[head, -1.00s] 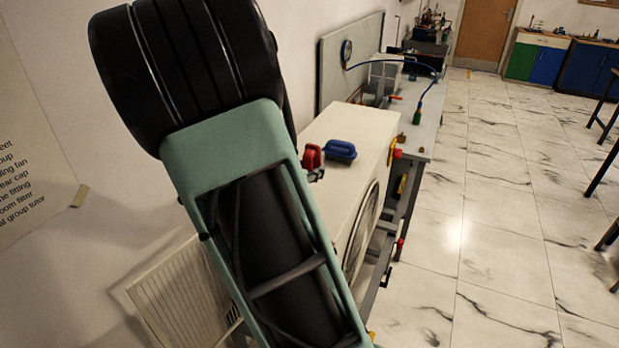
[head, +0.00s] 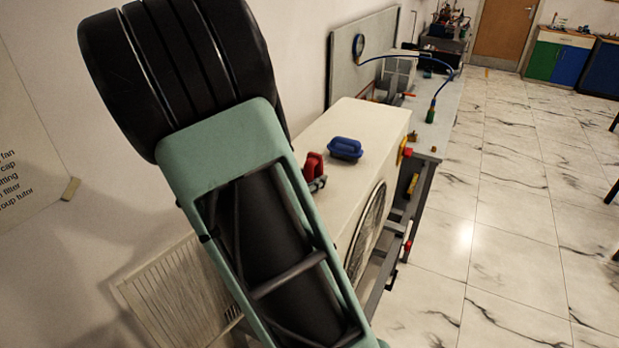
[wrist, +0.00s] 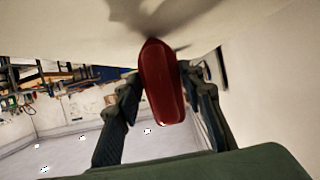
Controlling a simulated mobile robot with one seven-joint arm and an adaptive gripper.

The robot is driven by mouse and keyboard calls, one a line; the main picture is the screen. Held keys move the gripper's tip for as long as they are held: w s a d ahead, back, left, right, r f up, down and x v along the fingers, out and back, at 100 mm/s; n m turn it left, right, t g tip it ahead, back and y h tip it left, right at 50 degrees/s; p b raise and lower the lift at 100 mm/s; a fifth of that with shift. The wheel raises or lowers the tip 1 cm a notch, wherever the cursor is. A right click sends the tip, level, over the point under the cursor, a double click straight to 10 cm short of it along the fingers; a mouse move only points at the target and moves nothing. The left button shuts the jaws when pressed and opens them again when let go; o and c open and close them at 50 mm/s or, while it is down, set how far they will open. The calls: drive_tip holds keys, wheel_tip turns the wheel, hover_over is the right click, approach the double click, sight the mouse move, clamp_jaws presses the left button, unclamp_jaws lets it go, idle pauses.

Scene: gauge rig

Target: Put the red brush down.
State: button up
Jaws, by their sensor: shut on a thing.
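The red brush (head: 312,166) shows over the near left part of the cream box's top (head: 352,116) in the head view. In the wrist view the red brush (wrist: 162,85) sits between the two dark fingers of my gripper (wrist: 160,100), which is shut on it. Its far end is close to the pale surface, where a shadow falls; I cannot tell whether it touches. In the head view only a small part of my gripper (head: 318,184) shows beside the brush; my arm hides the rest.
A blue brush (head: 345,148) lies on the box top, right of the red one. Behind the box is a bench with a grey upright panel (head: 362,55), a blue hose and a green-handled tool (head: 431,112). Tiled floor (head: 510,220) is clear on the right. The wall is close on the left.

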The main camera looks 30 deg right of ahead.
drive_tip(key=o, duration=1.1)
drive_tip(key=shift+c, duration=0.2)
drive_tip(key=shift+r, duration=0.1)
drive_tip(key=p+v, duration=0.1)
drive_tip(key=v, duration=1.1)
drive_tip(key=shift+w, duration=0.1)
